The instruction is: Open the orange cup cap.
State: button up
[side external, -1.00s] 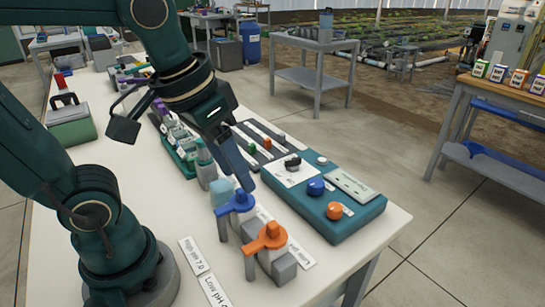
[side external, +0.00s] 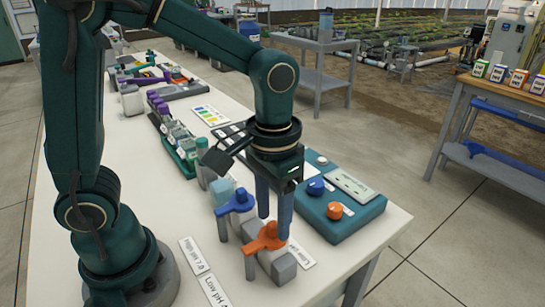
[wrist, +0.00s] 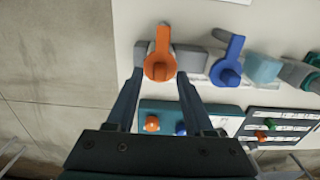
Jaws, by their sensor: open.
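The orange cup cap (side external: 266,238) lies on a grey cup holder near the front corner of the white table, with a round knob and a flat arm pointing left. In the wrist view the orange cap (wrist: 158,66) sits at the mouth of my jaws, its arm pointing up the picture. My gripper (side external: 274,228) is open, pointing down, its fingertips close to the knob on either side. The wrist view shows the gripper (wrist: 160,75) empty; whether a fingertip touches the cap I cannot tell. The cap appears flat on its cup.
A similar blue cap (side external: 237,202) is beside the orange one, with a pale blue block (side external: 221,190) beyond. A teal control box (side external: 345,222) with blue and orange knobs stands close to the right of my fingers. White label cards lie near the table's front edge.

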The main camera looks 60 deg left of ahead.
jog(key=shift+f, duration=0.4)
grip_shut()
dwell(1.2)
